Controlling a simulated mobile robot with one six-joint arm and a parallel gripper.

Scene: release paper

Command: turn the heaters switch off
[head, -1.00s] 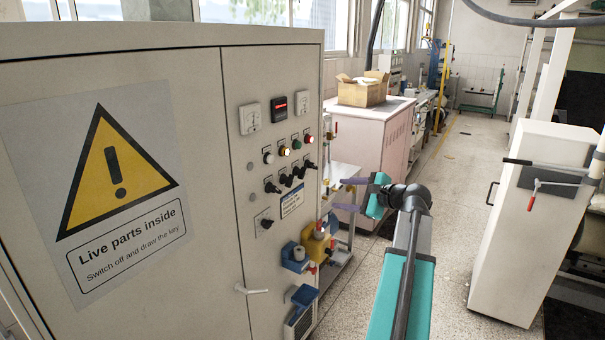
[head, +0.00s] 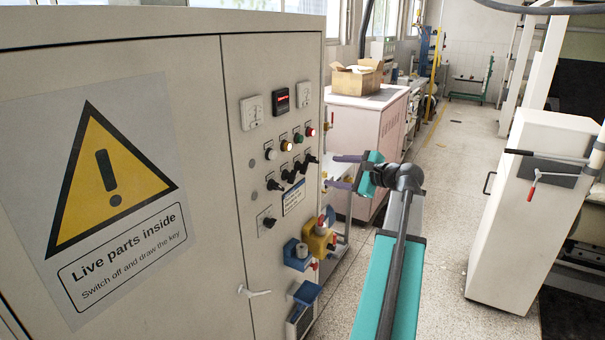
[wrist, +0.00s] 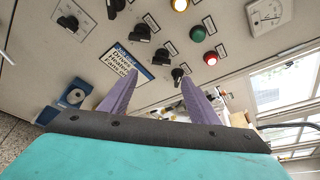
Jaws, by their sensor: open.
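The grey cabinet's panel carries a slanted row of black rotary switches (head: 288,176), which also show in the wrist view (wrist: 142,32). A blue-and-white label (head: 293,197) below them reads "Drives, Heaters, Fans" in the wrist view (wrist: 128,62); I cannot tell which knob is the heaters switch. My gripper (head: 342,172) is open and empty, its purple fingers pointing at the panel from the right. In the wrist view, the endmost knob (wrist: 178,74) appears between the fingertips (wrist: 158,76), nearer the right one. No contact is visible.
Indicator lamps (head: 286,145) and meters (head: 252,112) sit above the switches. A separate knob (head: 267,222) is lower. Blue and yellow sockets (head: 318,240) stick out below. A pink cabinet (head: 365,125) stands behind, a white one (head: 530,210) at right. Floor between is clear.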

